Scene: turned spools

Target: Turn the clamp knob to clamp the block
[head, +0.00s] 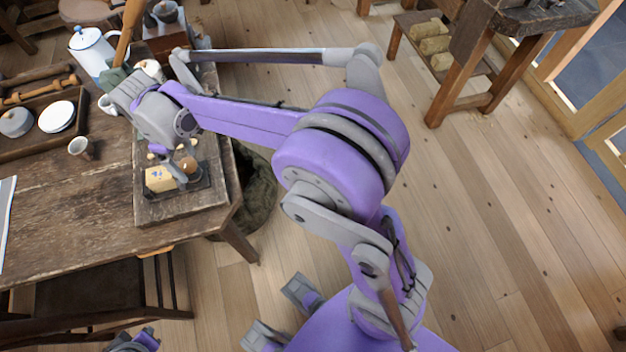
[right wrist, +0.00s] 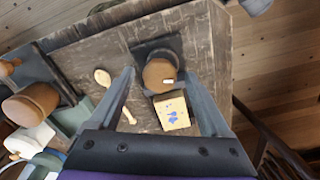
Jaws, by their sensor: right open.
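The clamp knob (right wrist: 158,72) is a round brown knob with a small white mark on its edge. It stands on a dark clamp base (right wrist: 146,49). The pale yellow block (right wrist: 172,111) with blue marks lies beside the knob; it also shows in the head view (head: 158,179). My right gripper (right wrist: 160,78) is open, with one finger on each side of the knob; I cannot tell whether they touch it. In the head view the right gripper (head: 180,172) partly hides the knob (head: 188,163). A small purple and grey part, probably my left gripper (head: 138,343), shows at the bottom edge.
The clamp sits on a wooden board (head: 188,208) at the table's (head: 105,205) right edge. A small pale cup (head: 80,147), a wooden tray (head: 25,147) and a white enamel pot (head: 92,50) stand to its left and behind. A chair (head: 95,290) stands in front.

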